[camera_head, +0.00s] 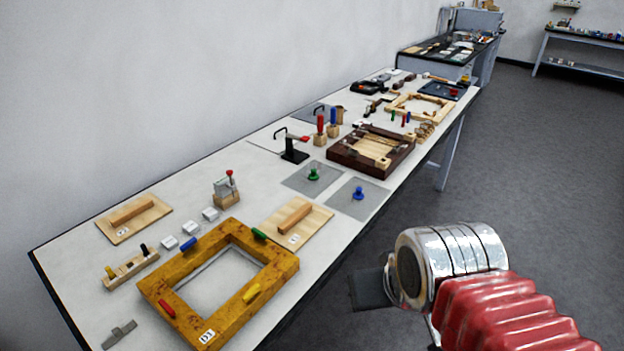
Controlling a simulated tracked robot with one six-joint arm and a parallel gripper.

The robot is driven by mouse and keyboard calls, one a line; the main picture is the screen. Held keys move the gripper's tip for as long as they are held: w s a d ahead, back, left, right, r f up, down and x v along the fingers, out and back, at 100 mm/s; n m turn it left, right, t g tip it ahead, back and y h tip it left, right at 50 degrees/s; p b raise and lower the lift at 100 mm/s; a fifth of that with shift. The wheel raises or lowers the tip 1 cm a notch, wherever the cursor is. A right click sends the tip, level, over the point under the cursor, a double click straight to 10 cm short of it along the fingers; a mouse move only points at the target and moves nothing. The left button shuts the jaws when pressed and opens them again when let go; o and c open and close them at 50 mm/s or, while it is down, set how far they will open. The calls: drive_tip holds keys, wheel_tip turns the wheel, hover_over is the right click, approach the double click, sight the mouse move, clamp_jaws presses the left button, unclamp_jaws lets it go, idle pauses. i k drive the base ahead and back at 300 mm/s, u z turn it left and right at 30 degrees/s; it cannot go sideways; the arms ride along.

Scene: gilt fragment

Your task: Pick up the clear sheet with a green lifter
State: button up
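The clear sheet (296,183) with a green lifter (313,174) lies flat on the long white bench. It looks grey and see-through, with the green knob standing near its middle. A similar sheet (345,203) with a blue lifter (359,193) lies just to its right and nearer. My gripper (369,289) shows as a dark flat part at the left of my metal wrist, off the bench's front side. It is well apart from both sheets. The wrist hides most of it, so its opening does not show.
A black stand (294,150) with a red-tipped lever is close behind the green-lifter sheet. A dark wooden frame (371,153) stands to the right. A yellow-brown frame (155,292) and wooden board (318,224) lie nearer. Open floor (530,190) lies right of the bench.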

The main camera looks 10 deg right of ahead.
sight(313, 178)
drive_tip(key=u, duration=4.4)
drive_tip(key=k, duration=0.8)
drive_tip(key=u, duration=0.15)
